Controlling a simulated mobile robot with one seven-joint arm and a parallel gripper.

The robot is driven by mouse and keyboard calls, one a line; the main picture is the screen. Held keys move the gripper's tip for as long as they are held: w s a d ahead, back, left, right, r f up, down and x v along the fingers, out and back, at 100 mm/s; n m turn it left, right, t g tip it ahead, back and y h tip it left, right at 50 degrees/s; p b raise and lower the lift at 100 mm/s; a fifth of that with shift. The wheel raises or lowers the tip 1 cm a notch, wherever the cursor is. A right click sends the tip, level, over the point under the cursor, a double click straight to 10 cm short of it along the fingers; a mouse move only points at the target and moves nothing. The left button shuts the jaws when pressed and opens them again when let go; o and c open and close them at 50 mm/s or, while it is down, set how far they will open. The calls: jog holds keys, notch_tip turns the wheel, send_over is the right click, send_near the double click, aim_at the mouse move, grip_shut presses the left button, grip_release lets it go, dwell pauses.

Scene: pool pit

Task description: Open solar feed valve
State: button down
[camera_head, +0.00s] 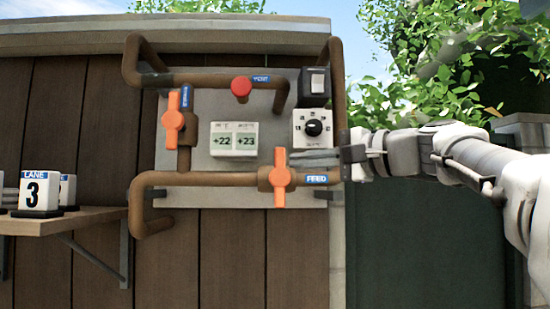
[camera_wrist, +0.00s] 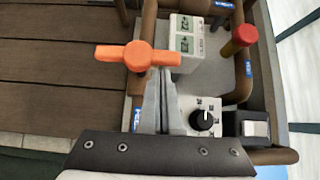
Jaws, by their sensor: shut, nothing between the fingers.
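The feed valve has an orange handle (camera_head: 280,178) on the lower horizontal copper pipe, beside a blue "FEED" label (camera_head: 316,179). The handle stands vertical, across its pipe. In the wrist view the same orange handle (camera_wrist: 125,53) lies left to right just beyond my fingertips. My gripper (camera_head: 294,158) comes in from the right, its fingers shut with nothing between them. The fingertips are beside the upper right of the handle; in the wrist view my gripper (camera_wrist: 160,76) appears close against it. I cannot tell whether they touch.
A second orange valve handle (camera_head: 173,120) is on the vertical pipe at left. A red knob (camera_head: 241,86), a temperature display (camera_head: 234,139), a dial box (camera_head: 313,128) and a black switch box (camera_head: 314,86) crowd the panel. A shelf (camera_head: 75,219) holds lane markers at left.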

aim_at(276, 150)
jog(key=shift+a+r+n+g+h+p, duration=0.35)
jog(key=shift+n+g+h+p, duration=0.15)
jog(key=shift+n+p, duration=0.1)
dwell(0.7)
jog(key=shift+a+r, duration=0.1)
jog(key=shift+s+a+r+p, duration=0.1)
jog(key=shift+a+r+p, duration=0.3)
jog(key=shift+a, duration=0.35)
jog(key=shift+a+r+p, duration=0.25)
jog(key=shift+a+p, duration=0.2)
jog(key=shift+a, duration=0.25)
jog(key=shift+a+f+n+g+h+p, duration=0.15)
jog(key=shift+a+f+n+h+p, duration=0.1)
jog(key=shift+a, duration=0.35)
jog(key=shift+a+f+n+g+h+p, duration=0.1)
jog(key=shift+a+f+n+h+p, duration=0.15)
jog(key=shift+a, duration=0.35)
jog(key=shift+a+f+n+g+h+p, duration=0.1)
jog(key=shift+a+n+g+h+p, duration=0.15)
jog(key=shift+a, duration=0.35)
jog(key=shift+f, duration=0.1)
